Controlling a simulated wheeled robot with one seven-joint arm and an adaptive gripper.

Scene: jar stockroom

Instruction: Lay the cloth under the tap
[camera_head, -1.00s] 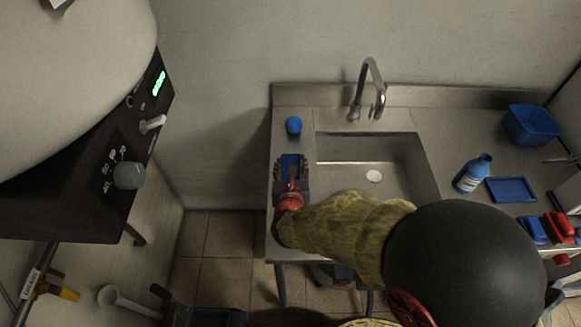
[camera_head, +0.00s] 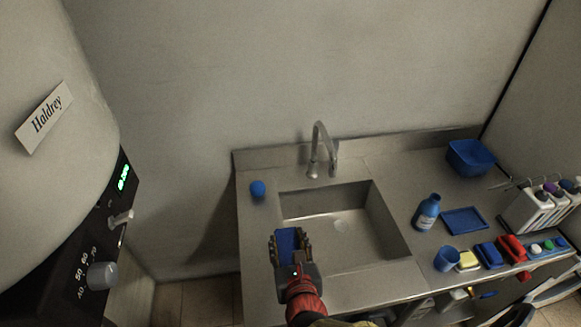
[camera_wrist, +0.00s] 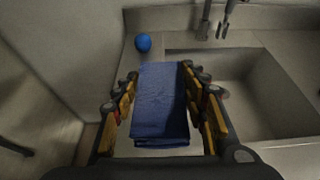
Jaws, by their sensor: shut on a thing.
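A folded blue cloth (camera_wrist: 160,105) is held between the fingers of my gripper (camera_head: 292,240). In the head view the cloth (camera_head: 287,238) shows above the front left part of the sink. In the wrist view my gripper (camera_wrist: 163,100) has a finger along each side of the cloth. The metal tap (camera_head: 321,150) rises from the back of the counter, behind the sink basin (camera_head: 350,235). The tap also shows at the top of the wrist view (camera_wrist: 222,20), ahead and to the right of the cloth.
A small blue round object (camera_head: 257,189) stands left of the basin. To the right are a blue bottle (camera_head: 427,212), a blue tray (camera_head: 465,221), a blue tub (camera_head: 471,157), a blue cup (camera_head: 447,259) and several coloured items. A large tank (camera_head: 60,100) stands at the left.

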